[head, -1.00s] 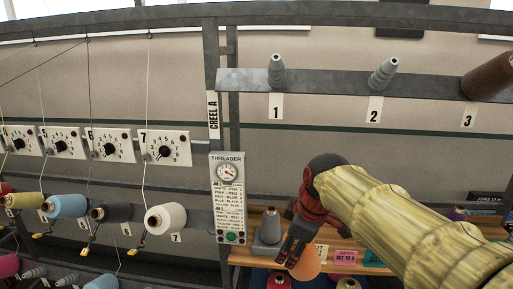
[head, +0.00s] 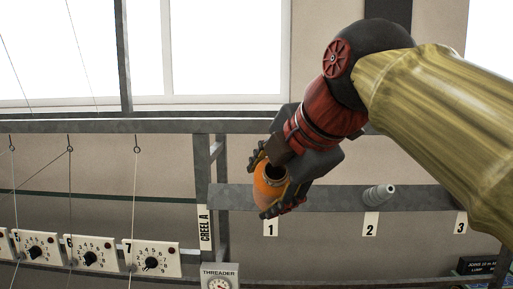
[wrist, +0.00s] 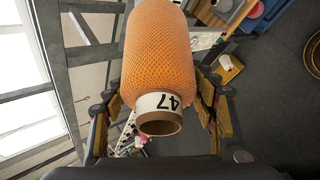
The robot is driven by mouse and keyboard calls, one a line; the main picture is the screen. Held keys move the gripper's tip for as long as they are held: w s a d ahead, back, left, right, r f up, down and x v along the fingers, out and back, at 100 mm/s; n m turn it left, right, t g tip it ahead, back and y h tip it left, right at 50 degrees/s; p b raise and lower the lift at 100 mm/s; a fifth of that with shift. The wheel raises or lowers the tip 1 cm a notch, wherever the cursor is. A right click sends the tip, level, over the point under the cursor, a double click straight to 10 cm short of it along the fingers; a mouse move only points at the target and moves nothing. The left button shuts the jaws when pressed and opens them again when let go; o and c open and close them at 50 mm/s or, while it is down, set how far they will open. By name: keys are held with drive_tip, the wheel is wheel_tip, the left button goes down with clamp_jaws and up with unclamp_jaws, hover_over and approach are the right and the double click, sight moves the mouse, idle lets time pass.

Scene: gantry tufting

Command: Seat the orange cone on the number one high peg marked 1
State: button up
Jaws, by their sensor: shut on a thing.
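The orange cone (head: 268,190) is held in my gripper (head: 273,180), slightly tilted, in front of the upper rail at position 1. In the wrist view the cone (wrist: 158,50) lies between the two fingers of my gripper (wrist: 157,92), with a tube end and a label reading 47 towards the camera. The number card 1 (head: 271,228) shows just below the cone. The high peg marked 1 is hidden behind the cone and gripper. I cannot tell whether the cone touches it.
The grey upper rail (head: 335,198) carries a bare stepped peg (head: 379,195) above card 2 (head: 370,224). Card 3 (head: 461,222) is at the right, its peg hidden by my arm. A grey upright with the CREEL A sign (head: 205,227) stands close left of the cone.

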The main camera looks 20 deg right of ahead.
wheel_tip(320, 180, up, 2)
drive_tip(key=shift+s+a+r, duration=0.15)
drive_tip(key=shift+r, duration=0.05)
drive_tip(key=shift+w+d+f+b, duration=0.1)
drive_tip(key=shift+w+d+f, duration=0.35)
drive_tip(key=shift+w+f, duration=0.8)
drive_tip(key=shift+w+d+f+b, duration=0.15)
drive_tip(key=shift+w+d+f, duration=0.5)
drive_tip(key=shift+w, duration=0.9)
drive_tip(key=shift+w+d+f+b, duration=0.1)
drive_tip(key=shift+w+d+f, duration=0.2)
drive_tip(key=shift+w+f, duration=1)
drive_tip(key=shift+w+d+f+b, duration=0.25)
drive_tip(key=shift+w+f, duration=0.2)
drive_tip(key=shift+w, duration=0.25)
drive_tip(key=shift+w+d+f+b, duration=0.2)
drive_tip(key=shift+w+f+b, duration=0.25)
drive_tip(key=shift+w, duration=0.3)
drive_tip(key=shift+w+d+f+b, duration=0.25)
drive_tip(key=shift+w+f, duration=0.25)
drive_tip(key=shift+w, duration=0.2)
drive_tip(key=o, duration=1.7)
